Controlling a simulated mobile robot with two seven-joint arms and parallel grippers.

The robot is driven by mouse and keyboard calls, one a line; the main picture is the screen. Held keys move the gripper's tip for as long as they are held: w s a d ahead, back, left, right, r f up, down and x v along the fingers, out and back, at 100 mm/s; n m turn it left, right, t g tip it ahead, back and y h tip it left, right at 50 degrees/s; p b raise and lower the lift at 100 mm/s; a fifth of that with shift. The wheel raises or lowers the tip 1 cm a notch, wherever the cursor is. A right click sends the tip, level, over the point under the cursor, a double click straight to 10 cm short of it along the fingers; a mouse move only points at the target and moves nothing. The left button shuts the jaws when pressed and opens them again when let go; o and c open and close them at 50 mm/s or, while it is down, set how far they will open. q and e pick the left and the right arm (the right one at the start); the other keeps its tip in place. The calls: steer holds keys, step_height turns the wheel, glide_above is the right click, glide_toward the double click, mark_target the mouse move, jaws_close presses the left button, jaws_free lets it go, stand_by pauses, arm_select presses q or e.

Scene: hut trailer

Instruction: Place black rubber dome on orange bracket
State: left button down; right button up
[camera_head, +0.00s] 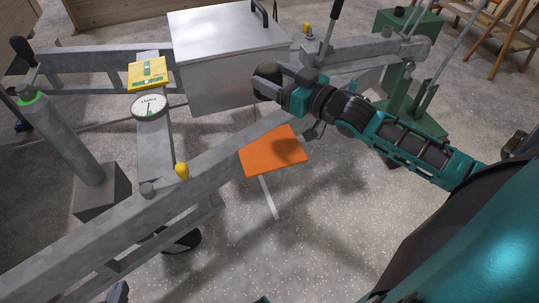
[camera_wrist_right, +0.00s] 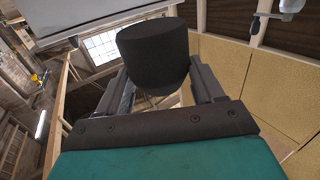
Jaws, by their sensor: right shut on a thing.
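The black rubber dome (camera_head: 265,82) is held by my right gripper (camera_head: 283,88), in front of the silver box. In the right wrist view the dome (camera_wrist_right: 153,52) is a dark, short cylinder between the two fingers of the shut gripper (camera_wrist_right: 160,88). The orange bracket (camera_head: 272,152) is a flat plate on the side of the grey metal frame, with its top bare. The dome is above and beyond the bracket in the picture, apart from it. A small dark tip of my left gripper (camera_head: 118,292) shows at the bottom edge; its jaws cannot be made out.
The silver box (camera_head: 225,40) stands behind the dome. Grey frame beams (camera_head: 130,215) run diagonally. A yellow level (camera_head: 147,71), a round dial (camera_head: 149,106) and a yellow-capped pin (camera_head: 182,172) sit on the frame. The floor in front of the bracket is clear.

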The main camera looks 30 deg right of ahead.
steer(key=shift+w+d+f, duration=0.15)
steer(key=shift+d+f, duration=0.15)
step_height(320, 180, down, 15)
steer(key=b, duration=0.5)
steer(key=shift+r, duration=0.15)
step_height(320, 180, down, 4)
steer(key=shift+f+b, duration=0.25)
steer(key=shift+b, duration=0.95)
steer(key=shift+f, duration=0.1)
steer(key=o, duration=1)
steer(key=shift+o, duration=0.2)
